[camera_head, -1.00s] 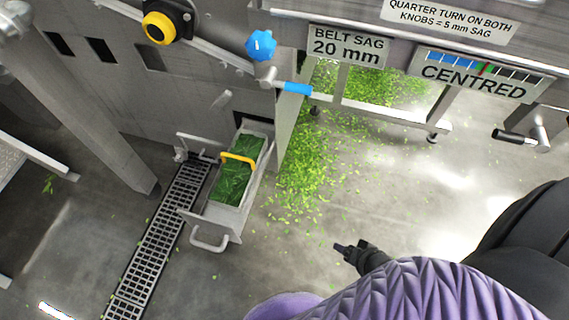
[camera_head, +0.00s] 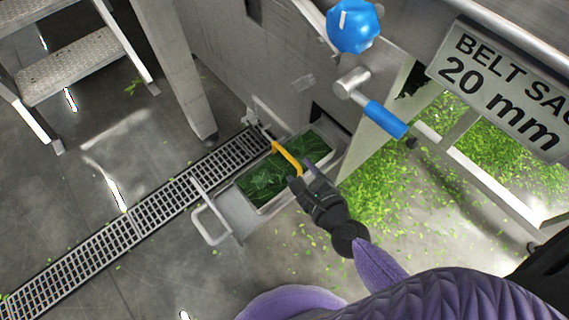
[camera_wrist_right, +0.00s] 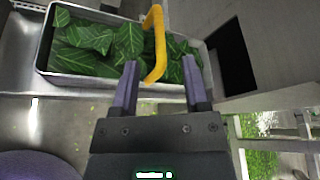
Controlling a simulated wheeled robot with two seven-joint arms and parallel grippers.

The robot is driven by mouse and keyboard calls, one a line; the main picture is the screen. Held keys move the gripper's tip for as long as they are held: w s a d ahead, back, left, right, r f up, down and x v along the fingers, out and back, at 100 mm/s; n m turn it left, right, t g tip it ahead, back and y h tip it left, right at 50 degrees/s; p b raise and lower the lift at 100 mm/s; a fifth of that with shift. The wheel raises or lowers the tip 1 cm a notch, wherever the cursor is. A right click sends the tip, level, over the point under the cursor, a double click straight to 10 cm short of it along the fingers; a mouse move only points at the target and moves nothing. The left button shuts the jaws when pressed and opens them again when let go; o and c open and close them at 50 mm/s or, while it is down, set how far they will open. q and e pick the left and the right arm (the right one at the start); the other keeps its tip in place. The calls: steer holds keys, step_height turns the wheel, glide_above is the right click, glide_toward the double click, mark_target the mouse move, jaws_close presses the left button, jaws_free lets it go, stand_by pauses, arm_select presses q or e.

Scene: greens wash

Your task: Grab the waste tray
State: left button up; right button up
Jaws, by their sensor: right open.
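The waste tray (camera_head: 262,207) is a grey metal tray filled with dark green leaves, with a yellow handle (camera_head: 287,157) arched over it. It sits in a pulled-out metal drawer at the machine's base. My right gripper (camera_head: 299,180) is open beside the tray's right side, close to the yellow handle. In the right wrist view the tray (camera_wrist_right: 120,80) lies ahead of the fingers, and the yellow handle (camera_wrist_right: 158,45) shows between and beyond the two fingertips. The handle appears apart from the fingers. My left gripper is not in view.
A floor drain grate (camera_head: 140,222) runs left of the drawer. The drawer has a front pull (camera_head: 211,226). A blue-gripped lever (camera_head: 385,118) and blue knob (camera_head: 353,25) stick out above. Green scraps (camera_head: 385,190) litter the floor. Metal steps (camera_head: 75,65) stand at upper left.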

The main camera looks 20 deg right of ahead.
mark_target(295, 165)
steer(key=x, duration=0.1)
steer(key=b+x, duration=0.1)
steer(key=x, duration=0.1)
steer(key=shift+w+d+f, duration=0.1)
steer(key=shift+f, duration=0.25)
steer(key=shift+x, duration=0.8)
steer(key=shift+w+f, duration=0.1)
steer(key=shift+w, duration=0.25)
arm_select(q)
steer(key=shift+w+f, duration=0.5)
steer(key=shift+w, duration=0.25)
arm_select(e)
jaws_close()
